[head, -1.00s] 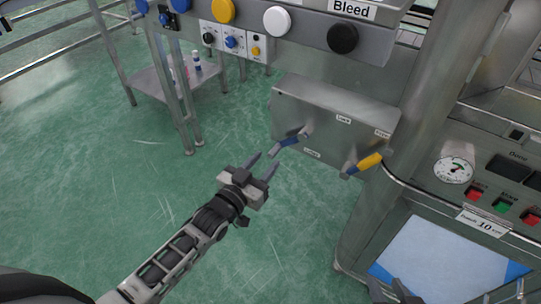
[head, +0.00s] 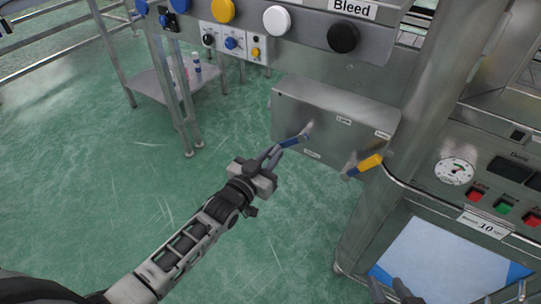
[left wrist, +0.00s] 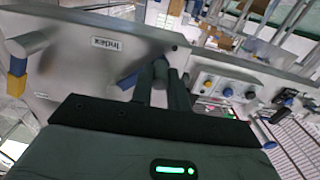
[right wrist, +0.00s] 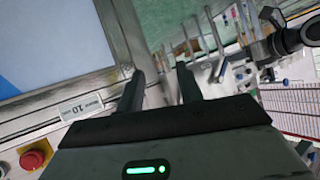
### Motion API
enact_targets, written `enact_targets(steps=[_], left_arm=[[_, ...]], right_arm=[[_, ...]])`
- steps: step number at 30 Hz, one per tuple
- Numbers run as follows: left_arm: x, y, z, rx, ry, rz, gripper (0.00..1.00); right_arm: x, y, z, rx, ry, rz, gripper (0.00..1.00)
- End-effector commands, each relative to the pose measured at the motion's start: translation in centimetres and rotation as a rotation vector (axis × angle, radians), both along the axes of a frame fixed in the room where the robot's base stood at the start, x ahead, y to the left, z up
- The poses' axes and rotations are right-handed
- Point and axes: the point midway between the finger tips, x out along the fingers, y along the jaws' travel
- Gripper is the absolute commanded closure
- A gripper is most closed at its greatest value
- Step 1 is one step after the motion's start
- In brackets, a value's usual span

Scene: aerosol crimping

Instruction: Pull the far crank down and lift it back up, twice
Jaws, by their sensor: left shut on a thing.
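The blue-handled crank (head: 294,140) is on the left part of the metal box front and slants down-left from its pivot. My left gripper (head: 270,155) is shut on the lower end of its handle. In the left wrist view the left gripper (left wrist: 161,88) has its fingers around the crank's grey end, with a blue part (left wrist: 130,80) beside them. The yellow-handled crank (head: 365,163) is on the right of the same box, and nothing touches it. My right gripper (head: 400,291) is low at the right, its fingers apart and empty in the right wrist view (right wrist: 160,92).
The metal box (head: 340,107) stands below a panel with coloured knobs (head: 276,20). A thick column (head: 425,95) and a control console with a gauge (head: 454,170) stand to the right. A small table with bottles (head: 185,82) is at the back left. The green floor around my left arm is clear.

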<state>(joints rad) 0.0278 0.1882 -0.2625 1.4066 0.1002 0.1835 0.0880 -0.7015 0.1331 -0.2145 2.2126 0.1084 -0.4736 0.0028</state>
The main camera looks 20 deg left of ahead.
Motion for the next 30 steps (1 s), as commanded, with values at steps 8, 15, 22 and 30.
enact_targets(steps=[8, 15, 22, 30], left_arm=[[0.1, 0.6, 0.8, 0.091, -0.023, 0.0, 1.0], [0.3, 1.4, 2.3, 0.271, -0.068, 0.0, 1.0], [0.5, 2.0, 4.0, 0.483, -0.121, 0.001, 1.0], [0.5, 2.3, 6.1, 0.732, -0.182, 0.001, 1.0]], right_arm=[[-0.2, 0.0, 0.3, 0.0, 0.012, 0.0, 0.64], [0.0, -0.1, 1.5, -0.011, 0.011, 0.0, 0.64], [0.1, -0.4, 2.0, -0.04, 0.02, 0.003, 0.64], [-0.3, -0.8, 2.3, -0.074, 0.039, 0.01, 0.64]])
